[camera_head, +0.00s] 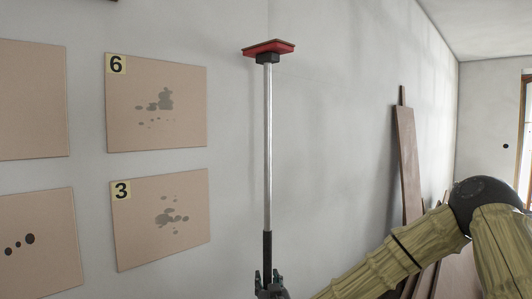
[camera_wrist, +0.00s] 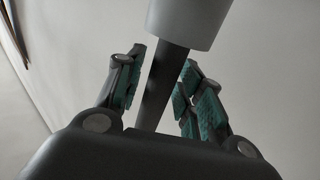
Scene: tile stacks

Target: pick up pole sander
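The pole sander stands upright against the wall, with a red and black head (camera_head: 268,48), a long silver pole (camera_head: 267,150) and a dark grip (camera_head: 267,250) at its lower end. My gripper (camera_head: 267,280) is at the bottom edge of the head view, at the lower part of the dark grip. In the wrist view the fingers of my gripper (camera_wrist: 160,85) stand on both sides of a dark shaft (camera_wrist: 166,75) under a wider grey cylinder (camera_wrist: 188,20). A light gap shows between the left finger and the shaft. The sander's lower end is hidden.
Tan boards with grey blots hang on the wall to the left, including number 6 (camera_head: 157,103) and number 3 (camera_head: 160,215). Brown planks (camera_head: 408,160) lean on the wall at the right, behind my arm. The wall around the pole is clear.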

